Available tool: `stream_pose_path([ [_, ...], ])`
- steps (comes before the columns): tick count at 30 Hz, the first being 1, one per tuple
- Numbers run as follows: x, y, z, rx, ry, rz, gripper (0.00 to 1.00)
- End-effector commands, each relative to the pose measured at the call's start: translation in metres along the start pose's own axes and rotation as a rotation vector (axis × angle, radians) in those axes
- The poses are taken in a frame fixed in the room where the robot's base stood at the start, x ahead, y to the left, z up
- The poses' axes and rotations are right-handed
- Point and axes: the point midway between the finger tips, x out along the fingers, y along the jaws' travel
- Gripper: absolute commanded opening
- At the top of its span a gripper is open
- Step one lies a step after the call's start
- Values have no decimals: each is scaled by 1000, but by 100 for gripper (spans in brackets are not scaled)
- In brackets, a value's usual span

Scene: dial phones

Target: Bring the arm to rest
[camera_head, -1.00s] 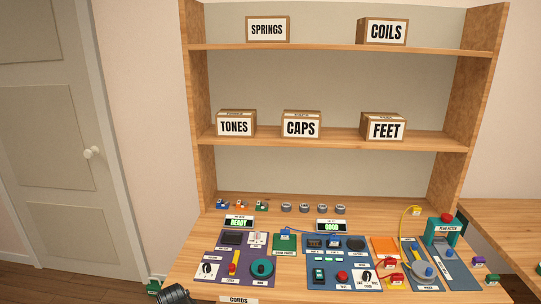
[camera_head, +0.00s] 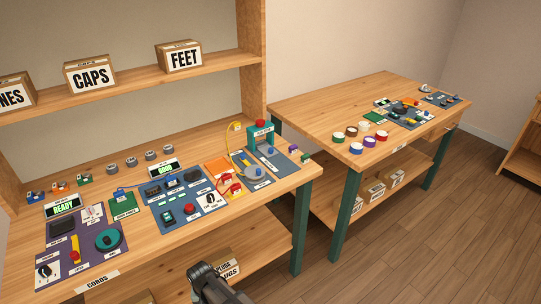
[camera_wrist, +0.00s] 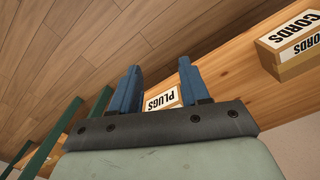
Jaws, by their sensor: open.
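My gripper (camera_wrist: 159,88) shows in the wrist view with its two blue fingers spread apart and nothing between them. Beyond the fingers is a box labelled PLUGS (camera_wrist: 162,99) on a low wooden shelf; it shows behind the fingers, and I cannot tell the distance. In the head view a dark part of my arm (camera_head: 217,286) shows at the bottom, in front of the workbench's lower shelf. The fingertips are not visible in that view.
The workbench (camera_head: 150,225) carries a purple panel, a blue panel and a teal press (camera_head: 261,134). A second table (camera_head: 330,110) with colored cups stands to the right. A CORDS box (camera_wrist: 290,42) is at the wrist view's upper right. Wooden floor (camera_head: 400,240) is clear at right.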

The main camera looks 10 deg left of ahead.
Motion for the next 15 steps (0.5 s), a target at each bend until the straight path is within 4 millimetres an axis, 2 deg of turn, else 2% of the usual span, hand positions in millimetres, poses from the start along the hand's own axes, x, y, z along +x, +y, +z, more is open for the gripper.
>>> stream_pose_path([
  [1, 8, 26, 3, 17, -19, 11, 46],
  [3, 18, 56, 6, 32, -42, 23, 46],
  [8, 39, 120, 19, 66, -98, 44, 46],
  [15, 66, 207, 54, 116, -191, 60, 46],
])
